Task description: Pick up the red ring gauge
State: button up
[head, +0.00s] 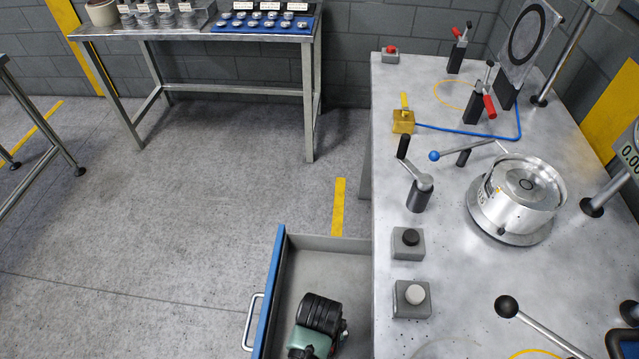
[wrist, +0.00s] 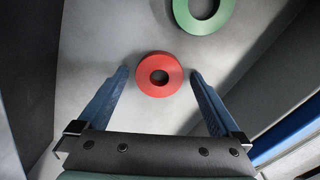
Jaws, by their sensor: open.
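The red ring gauge (wrist: 145,80) is a flat red ring with a round hole, lying flat on a light grey surface. In the wrist view it sits between the tips of my gripper (wrist: 160,75), near the middle. My gripper is open, with one blue finger on each side of the ring and a visible gap to each. I cannot tell how high the fingertips are above the surface. In the head view my gripper is down in the open drawer (head: 268,290), seen from above, and no red ring shows there.
A green ring (wrist: 203,28) lies just beyond the red one, to its upper right, apart from it. Drawer walls rise close on both sides. The metal bench (head: 390,200) with levers, buttons and a round fixture (head: 490,205) borders the drawer on the right.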

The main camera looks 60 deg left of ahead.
jog(key=c, duration=1.5)
